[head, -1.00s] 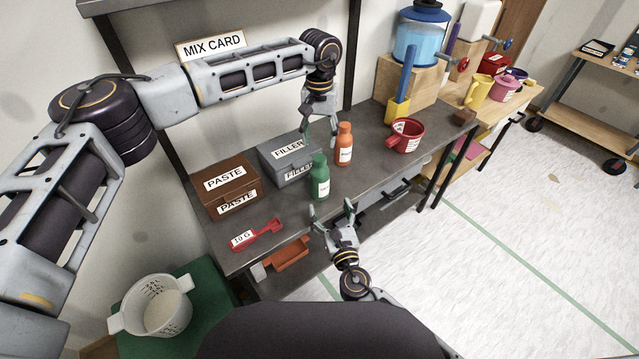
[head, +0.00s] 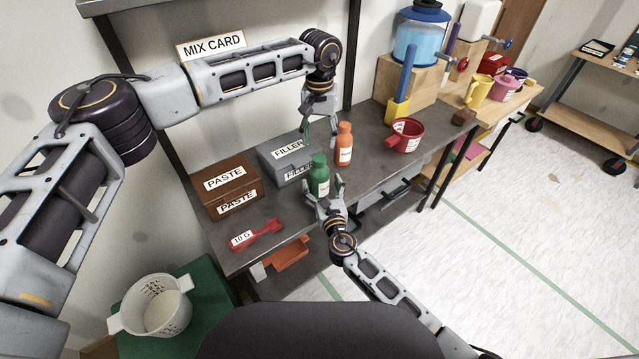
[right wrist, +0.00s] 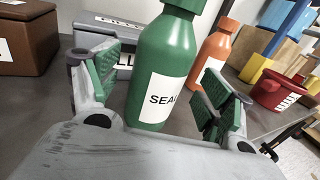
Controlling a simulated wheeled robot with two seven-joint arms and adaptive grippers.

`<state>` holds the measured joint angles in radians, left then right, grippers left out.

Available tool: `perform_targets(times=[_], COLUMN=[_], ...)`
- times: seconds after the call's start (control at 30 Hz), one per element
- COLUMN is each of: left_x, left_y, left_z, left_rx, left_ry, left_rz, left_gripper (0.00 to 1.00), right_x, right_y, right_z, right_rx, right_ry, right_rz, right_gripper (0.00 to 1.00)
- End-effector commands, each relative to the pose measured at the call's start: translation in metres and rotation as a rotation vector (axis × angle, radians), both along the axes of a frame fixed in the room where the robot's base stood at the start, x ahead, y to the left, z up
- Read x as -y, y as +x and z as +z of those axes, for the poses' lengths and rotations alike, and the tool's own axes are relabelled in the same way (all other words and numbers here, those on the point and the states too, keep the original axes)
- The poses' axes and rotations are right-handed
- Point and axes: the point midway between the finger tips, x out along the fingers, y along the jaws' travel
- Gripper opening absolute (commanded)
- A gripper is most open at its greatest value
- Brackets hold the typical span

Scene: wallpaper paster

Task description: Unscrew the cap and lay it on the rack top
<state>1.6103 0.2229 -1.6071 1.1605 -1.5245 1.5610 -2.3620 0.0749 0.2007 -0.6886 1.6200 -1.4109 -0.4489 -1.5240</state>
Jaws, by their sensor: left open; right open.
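A green bottle (head: 320,184) with a white label stands upright on the dark rack top (head: 290,212). Its green cap (head: 319,160) is on its neck; in the right wrist view the cap (right wrist: 188,4) is cut off by the top edge. My right gripper (head: 324,191) is open at the bottle's near side, its fingers on either side of the lower body. In the right wrist view a gap shows at the left finger; contact at the right one is unclear. An orange bottle (head: 344,152) stands capped just behind, to the right.
The brown PASTE box (head: 226,190) and grey FILLER box (head: 285,160) stand left of the bottles. A red scoop (head: 262,234) lies at the front left, and a red cup (head: 405,136) stands to the right. Bare rack top lies between the scoop and the green bottle.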

Motion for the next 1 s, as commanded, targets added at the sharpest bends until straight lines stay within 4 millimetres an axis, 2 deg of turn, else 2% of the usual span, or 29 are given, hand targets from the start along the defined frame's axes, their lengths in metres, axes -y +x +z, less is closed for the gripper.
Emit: perform_targets(times=[0.33, 0.77, 1.0], left_x=[0.0, 0.0, 0.0], left_y=[0.0, 0.0, 0.0], left_z=[0.0, 0.0, 0.0], left_rx=[0.0, 0.0, 0.0], left_ry=[0.0, 0.0, 0.0], left_rz=[0.0, 0.0, 0.0], left_gripper=[0.54, 0.54, 0.54], right_x=[-0.007, -0.007, -0.007], right_y=[0.027, 0.032, 0.031], right_z=[0.0, 0.0, 0.0], right_rx=[0.0, -0.001, 0.0], right_ry=[0.0, 0.001, 0.0], right_rz=[0.0, 0.0, 0.0], right_gripper=[0.8, 0.8, 0.52])
